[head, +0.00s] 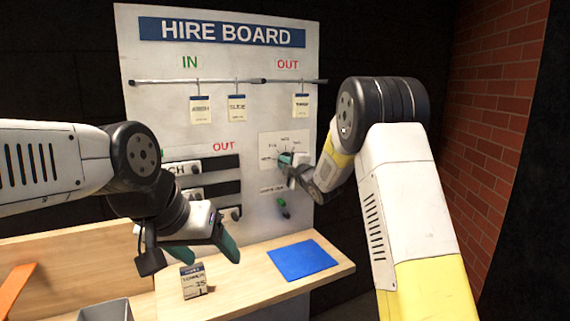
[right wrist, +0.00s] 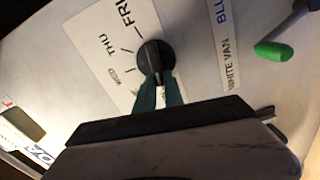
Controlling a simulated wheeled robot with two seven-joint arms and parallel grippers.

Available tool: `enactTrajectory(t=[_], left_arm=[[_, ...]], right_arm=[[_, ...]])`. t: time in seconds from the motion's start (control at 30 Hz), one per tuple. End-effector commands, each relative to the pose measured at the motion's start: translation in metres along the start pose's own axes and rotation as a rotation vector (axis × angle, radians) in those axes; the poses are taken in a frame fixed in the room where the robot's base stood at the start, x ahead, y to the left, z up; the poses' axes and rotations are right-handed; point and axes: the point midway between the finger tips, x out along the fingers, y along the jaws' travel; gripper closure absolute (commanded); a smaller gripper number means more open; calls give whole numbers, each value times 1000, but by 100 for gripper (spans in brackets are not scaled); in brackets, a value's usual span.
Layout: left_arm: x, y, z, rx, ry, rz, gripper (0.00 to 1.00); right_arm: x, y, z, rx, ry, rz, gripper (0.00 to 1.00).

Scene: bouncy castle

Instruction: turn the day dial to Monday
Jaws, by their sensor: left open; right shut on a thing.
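The day dial's white plate (head: 270,140) is on the right part of the hire board, with short day labels around it. In the right wrist view its plate (right wrist: 106,50) shows WED, THU and FRI. The round black dial knob (right wrist: 154,55) sits between the teal fingertips of my right gripper (right wrist: 160,88), which is shut on it. My right gripper also shows in the head view (head: 288,161), hiding most of the knob. I cannot tell which day the knob points to. My left gripper (head: 204,250) is open and empty above the wooden counter.
The hire board (head: 148,105) has hanging tags (head: 200,110) on a rail and dark slots (head: 222,188) at lower left. A green-tipped lever (head: 284,212) is below the dial.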

Motion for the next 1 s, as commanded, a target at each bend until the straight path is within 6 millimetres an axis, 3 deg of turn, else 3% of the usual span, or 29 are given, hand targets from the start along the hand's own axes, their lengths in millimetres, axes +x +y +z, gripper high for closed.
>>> enactTrajectory(t=[0.3,0.33,0.43,0.77,1.0], left_arm=[[0,0,0,0,0,0,30],[0,0,0,0,0,0,30],[0,0,0,0,0,0,30],[0,0,0,0,0,0,30],[0,0,0,0,0,0,30]], right_arm=[[0,-2,0,-3,0,-4,100],[0,-2,0,-3,0,-4,83],[0,-2,0,-2,0,-3,65],[-2,0,0,-1,0,-1,65],[-35,0,1,-1,-1,-2,65]])
